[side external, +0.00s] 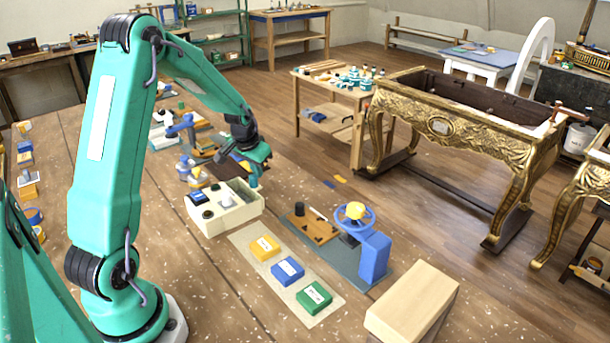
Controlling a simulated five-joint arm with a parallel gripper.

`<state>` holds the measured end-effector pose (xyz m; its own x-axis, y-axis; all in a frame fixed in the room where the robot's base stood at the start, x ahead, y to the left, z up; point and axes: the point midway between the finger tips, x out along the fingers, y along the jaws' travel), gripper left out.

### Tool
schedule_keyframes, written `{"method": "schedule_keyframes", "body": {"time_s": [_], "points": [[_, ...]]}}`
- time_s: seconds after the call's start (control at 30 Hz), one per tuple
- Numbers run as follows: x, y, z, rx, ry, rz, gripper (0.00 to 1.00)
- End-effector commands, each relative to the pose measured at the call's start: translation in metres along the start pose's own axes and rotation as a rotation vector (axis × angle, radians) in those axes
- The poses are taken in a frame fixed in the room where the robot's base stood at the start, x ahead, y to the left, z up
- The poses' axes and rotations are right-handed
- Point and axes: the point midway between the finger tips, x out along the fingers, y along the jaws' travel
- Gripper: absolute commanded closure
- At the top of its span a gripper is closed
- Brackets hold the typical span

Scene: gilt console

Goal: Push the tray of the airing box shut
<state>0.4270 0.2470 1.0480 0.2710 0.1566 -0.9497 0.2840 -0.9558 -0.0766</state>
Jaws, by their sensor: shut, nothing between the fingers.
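My gripper (254,184) is shut, pointing down, at the back right edge of a cream open-topped box (234,220). I cannot tell whether it touches that box. The cream box holds a white cup, small dark-topped jars and a blue item. A pale wooden box (412,300) with a plain top stands at the front right of the table, well away from my gripper. No label shows which of these is the airing box. I cannot make out a pulled-out tray, and the far sides of both boxes are hidden.
Yellow (265,248), blue (288,268) and green (314,297) blocks lie on a pale mat in front of the cream box. A blue stand with a handwheel (355,218) and a brown board (312,228) are to the right. Clutter lies behind my gripper.

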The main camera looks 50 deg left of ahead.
Motion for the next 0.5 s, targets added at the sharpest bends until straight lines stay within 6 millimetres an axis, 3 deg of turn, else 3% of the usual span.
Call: {"method": "schedule_keyframes", "body": {"time_s": [0.4, 0.5], "points": [[0.008, 0.002, -0.037, 0.005, 0.019, 0.002, 1.00], [-0.005, 0.000, -0.037, 0.004, 0.022, 0.000, 1.00]]}}
